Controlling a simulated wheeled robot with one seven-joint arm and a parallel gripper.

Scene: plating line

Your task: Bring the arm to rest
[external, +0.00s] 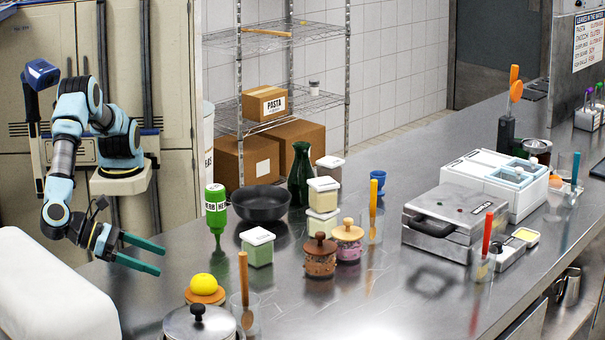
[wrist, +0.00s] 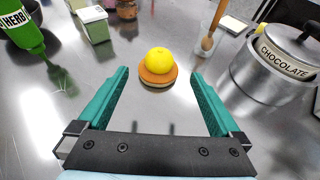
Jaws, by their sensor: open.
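My gripper (external: 140,254) has teal fingers and hangs over the left end of the steel counter (external: 375,297). It is open and empty, and it also shows in the wrist view (wrist: 160,102). My arm is bent, with its forearm reaching down toward the counter. A yellow ball-like item on an orange-brown round base (wrist: 157,76) stands on the counter beyond the fingertips. It also shows in the external view as a yellow item (external: 204,284), to the right of my gripper and apart from it.
A green herb bottle (external: 216,210), a dark pan (external: 262,203) and a green-sided container (external: 257,247) stand right of my gripper. A lidded chocolate pot (wrist: 276,68) is close on the right in the wrist view. A white rounded block (external: 50,290) lies at the lower left.

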